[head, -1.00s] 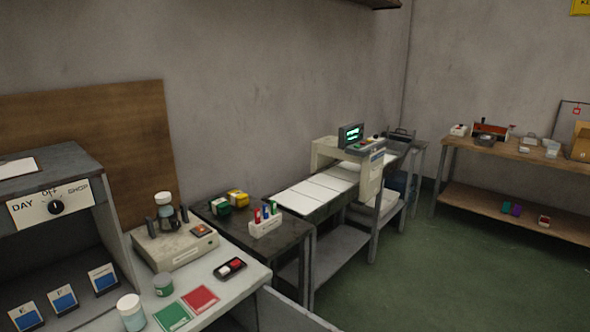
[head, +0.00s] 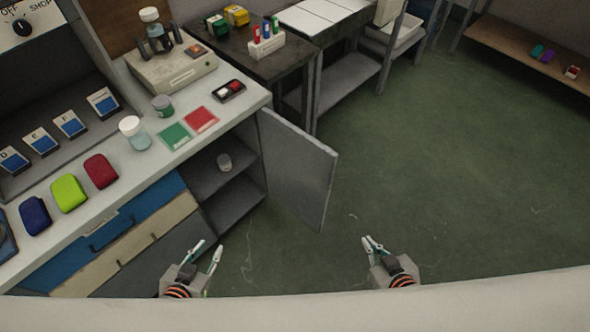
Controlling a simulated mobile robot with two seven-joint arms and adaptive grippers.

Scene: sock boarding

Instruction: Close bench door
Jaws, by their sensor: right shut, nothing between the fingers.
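The bench door (head: 298,170) is a grey panel that stands open, hinged at the right end of the bench and swung out over the floor. My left gripper (head: 208,250) is open and empty, in front of the drawers and below the cupboard. My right gripper (head: 372,243) is shut and empty, over the floor to the lower right of the door. Neither gripper touches the door.
The bench top (head: 215,140) carries jars, red and green cards and several coloured cases. A blue drawer (head: 110,225) and a cream drawer (head: 140,240) sit left of the cupboard. A dark side table (head: 260,65) stands behind the door. The green floor (head: 450,170) to the right is clear.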

